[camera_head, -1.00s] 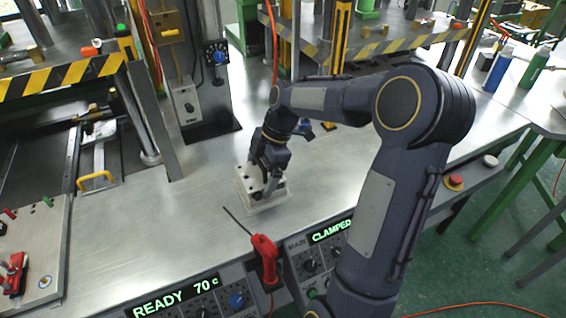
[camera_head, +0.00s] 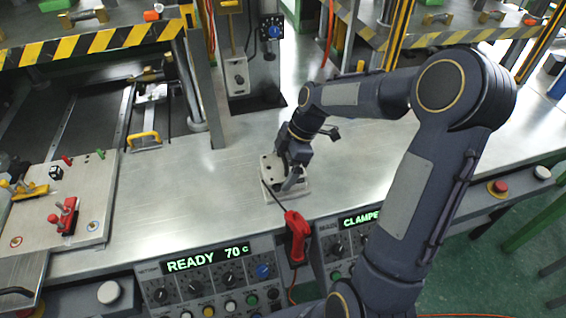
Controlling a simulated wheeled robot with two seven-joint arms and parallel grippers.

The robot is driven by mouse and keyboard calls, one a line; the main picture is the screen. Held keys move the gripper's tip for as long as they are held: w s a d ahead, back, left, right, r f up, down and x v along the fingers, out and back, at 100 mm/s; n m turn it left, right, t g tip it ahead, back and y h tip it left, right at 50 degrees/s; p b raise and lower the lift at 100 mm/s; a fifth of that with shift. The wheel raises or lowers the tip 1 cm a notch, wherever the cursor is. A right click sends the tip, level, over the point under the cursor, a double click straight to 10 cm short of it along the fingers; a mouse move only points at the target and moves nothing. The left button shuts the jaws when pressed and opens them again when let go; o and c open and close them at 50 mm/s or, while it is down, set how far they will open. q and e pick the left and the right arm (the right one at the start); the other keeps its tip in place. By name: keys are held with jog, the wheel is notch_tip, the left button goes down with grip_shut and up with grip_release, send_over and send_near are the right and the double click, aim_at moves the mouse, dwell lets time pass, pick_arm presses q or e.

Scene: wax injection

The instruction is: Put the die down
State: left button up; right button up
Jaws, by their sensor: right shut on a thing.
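The die (camera_head: 270,168) is a pale metal block with small dark holes in its top. It sits at the steel table's (camera_head: 215,205) middle, behind the red-handled tool, and looks level. A pale base or plate shows around its lower edge; whether it rests fully there is hard to tell. My right gripper (camera_head: 290,178) comes down from above right and is shut on the die, hiding its right part. My left gripper is not in view.
A red-handled tool (camera_head: 297,238) with a thin dark rod stands at the front edge, just before the die. Control panels (camera_head: 215,285) line the front. A fixture plate (camera_head: 85,215) with red clamps lies at left. The table between is clear.

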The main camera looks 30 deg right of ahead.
jog(key=o, duration=1.5)
jog(key=shift+f, duration=0.1)
jog(key=shift+o, duration=0.2)
jog(key=v, duration=1.2)
jog(key=s+a+m+t, duration=0.1)
jog(key=s+a+m, duration=0.2)
jog(key=s+m, duration=0.2)
jog(key=s+a+f+m+t, duration=0.1)
jog(key=s+a+m+t, duration=0.1)
jog(key=s+a+m, duration=0.2)
jog(key=s+a+f+m+t, duration=0.1)
jog(key=s+a+m, duration=0.2)
jog(key=s+m, duration=0.5)
jog(key=s, duration=0.3)
jog(key=shift+a+t+h, duration=0.25)
jog(key=shift+t+h, duration=0.05)
jog(key=shift+s+f, duration=0.1)
jog(key=shift+s, duration=0.05)
